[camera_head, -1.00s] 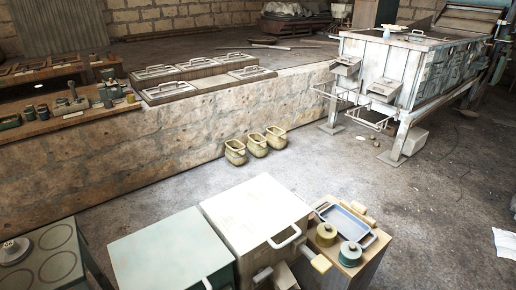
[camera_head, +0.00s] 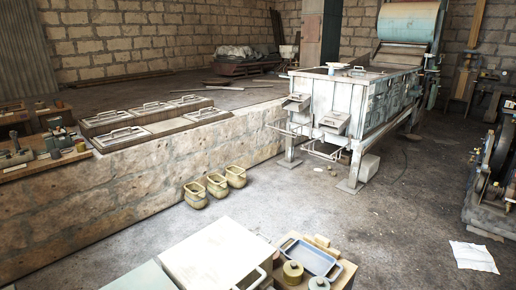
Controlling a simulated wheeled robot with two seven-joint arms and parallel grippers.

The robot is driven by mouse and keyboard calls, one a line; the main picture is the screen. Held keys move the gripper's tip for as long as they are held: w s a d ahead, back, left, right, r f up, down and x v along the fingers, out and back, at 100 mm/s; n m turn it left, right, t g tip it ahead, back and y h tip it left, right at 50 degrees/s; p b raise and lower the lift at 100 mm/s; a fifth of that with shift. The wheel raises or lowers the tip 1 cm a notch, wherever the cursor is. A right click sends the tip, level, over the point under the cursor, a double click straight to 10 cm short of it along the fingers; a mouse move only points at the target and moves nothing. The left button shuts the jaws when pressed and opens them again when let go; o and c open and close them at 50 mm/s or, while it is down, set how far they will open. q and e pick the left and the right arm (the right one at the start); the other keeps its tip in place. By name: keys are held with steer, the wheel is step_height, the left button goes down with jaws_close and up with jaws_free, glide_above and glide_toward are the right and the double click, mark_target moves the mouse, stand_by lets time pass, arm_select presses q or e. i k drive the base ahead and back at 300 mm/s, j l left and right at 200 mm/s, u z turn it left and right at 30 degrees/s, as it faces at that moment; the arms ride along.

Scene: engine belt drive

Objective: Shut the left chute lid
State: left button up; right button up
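A pale, weathered metal machine (camera_head: 350,95) on legs stands in the upper right middle. Two small grey chutes stick out from its front: the left chute (camera_head: 296,103) and the right chute (camera_head: 334,122). Each has a sloping grey top, but they are too small to tell a lid's position surely. Wire racks hang below them, the left one (camera_head: 290,128) and the right one (camera_head: 323,151). Neither of my grippers is in view.
Open concrete floor (camera_head: 290,205) lies before the machine. Three small tubs (camera_head: 216,184) stand by the low stone wall (camera_head: 90,205). A cream box (camera_head: 215,258) and a blue tray (camera_head: 312,256) are in front. A dark wheeled machine (camera_head: 495,180) and white paper (camera_head: 473,256) are at right.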

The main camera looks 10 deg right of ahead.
mark_target(298, 100)
steer(key=l+z, duration=0.3)
steer(key=z, duration=0.15)
steer(key=l+z, duration=0.25)
steer(key=z, duration=0.25)
steer(key=i+l+z, duration=0.2)
steer(key=i+l, duration=0.25)
steer(key=i+l+z, duration=0.2)
steer(key=i+l, duration=0.15)
steer(key=i+l+z, duration=0.2)
steer(key=i, duration=0.4)
steer(key=i+l+z, duration=0.2)
steer(key=i, duration=0.3)
steer(key=i+j+u, duration=0.1)
steer(key=i+u, duration=0.25)
steer(key=i+l+u, duration=0.1)
steer(key=i+u, duration=0.25)
steer(key=i, duration=0.25)
steer(key=i+l+u, duration=0.2)
steer(key=i+u, duration=0.15)
steer(key=i+l+u, duration=0.35)
steer(key=i, duration=0.2)
steer(key=i+j+u, duration=0.45)
steer(key=i, duration=0.15)
steer(key=i+u, duration=0.5)
steer(key=i+l+u, duration=0.15)
steer(key=i+u, duration=0.3)
steer(key=i, duration=0.3)
